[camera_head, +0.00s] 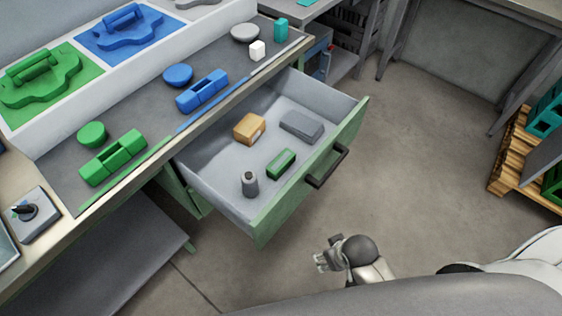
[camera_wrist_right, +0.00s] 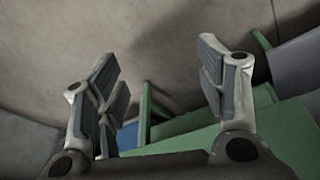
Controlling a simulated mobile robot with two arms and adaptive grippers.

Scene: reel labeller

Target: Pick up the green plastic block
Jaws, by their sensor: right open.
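A small green block (camera_head: 281,163) lies in the open grey drawer (camera_head: 214,168), near the drawer's front panel. A larger green grooved piece (camera_head: 114,158) and a round green piece (camera_head: 92,135) are on the bench above. My right gripper (camera_head: 322,257) is in front of the drawer, outside it and apart from the block. In the right wrist view its two fingers (camera_wrist_right: 160,95) are spread with nothing between them. The small green block cannot be made out there. My left gripper is not in view.
The drawer also holds a tan block (camera_head: 249,128), a grey block (camera_head: 301,126) and a dark grey cylinder (camera_head: 249,184). Its green front has a dark handle (camera_head: 326,167). A wooden pallet (camera_head: 508,160) stands at the right. Open floor lies between.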

